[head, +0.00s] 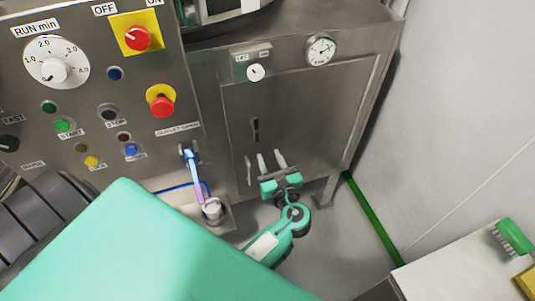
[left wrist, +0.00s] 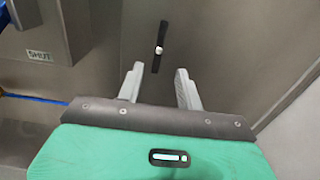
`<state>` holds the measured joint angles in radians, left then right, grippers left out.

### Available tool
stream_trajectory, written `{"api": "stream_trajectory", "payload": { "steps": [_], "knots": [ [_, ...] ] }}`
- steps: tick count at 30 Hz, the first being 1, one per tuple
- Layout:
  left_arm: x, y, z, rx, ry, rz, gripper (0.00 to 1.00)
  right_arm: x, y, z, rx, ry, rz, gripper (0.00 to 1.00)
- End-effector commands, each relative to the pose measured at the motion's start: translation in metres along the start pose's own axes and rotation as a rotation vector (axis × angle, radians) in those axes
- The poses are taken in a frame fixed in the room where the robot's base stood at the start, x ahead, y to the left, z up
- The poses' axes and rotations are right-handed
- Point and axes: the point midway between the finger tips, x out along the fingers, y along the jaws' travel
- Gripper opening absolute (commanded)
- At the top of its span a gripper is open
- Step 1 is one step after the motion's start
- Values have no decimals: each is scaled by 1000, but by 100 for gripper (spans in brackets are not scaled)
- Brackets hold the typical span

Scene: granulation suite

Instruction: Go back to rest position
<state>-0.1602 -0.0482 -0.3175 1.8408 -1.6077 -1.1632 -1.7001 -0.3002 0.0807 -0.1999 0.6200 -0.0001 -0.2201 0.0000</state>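My left gripper (head: 272,161) is in front of the lower part of the steel cabinet (head: 300,105) in the head view. Its two grey fingers stand apart with nothing between them. In the left wrist view the open fingers (left wrist: 158,84) point toward a black slot-like handle with a light knob (left wrist: 158,50) on the cabinet face, and a gap shows between them and it. The same dark handle (head: 255,130) shows above the fingers in the head view. My right gripper is in neither view.
A control panel (head: 90,90) with a dial, lamps and red buttons stands at left. A blue-and-pink lever (head: 194,175) rises beside a small metal cup (head: 213,209) left of my gripper. A white table (head: 460,270) with a green brush (head: 513,237) is at lower right.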

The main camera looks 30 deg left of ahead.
Motion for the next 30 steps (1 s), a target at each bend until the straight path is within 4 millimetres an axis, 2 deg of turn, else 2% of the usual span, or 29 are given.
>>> {"api": "stream_trajectory", "payload": {
  "steps": [14, 17, 20, 23, 25, 30],
  "knots": [
    [0, 0, 0, 0, 0, -1, 36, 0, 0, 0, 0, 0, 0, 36],
    [0, -2, -12, -11, 24, -16, 36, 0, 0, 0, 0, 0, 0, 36],
    [-1, -7, -50, -52, 105, -56, 36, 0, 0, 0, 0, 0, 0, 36],
    [-8, -10, -116, -133, 254, -101, 36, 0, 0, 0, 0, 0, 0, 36],
    [-17, -6, -169, -213, 384, -113, 36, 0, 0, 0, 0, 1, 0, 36],
    [-53, 23, -292, -435, 704, -43, 36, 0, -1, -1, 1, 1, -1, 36]
  ]
}}
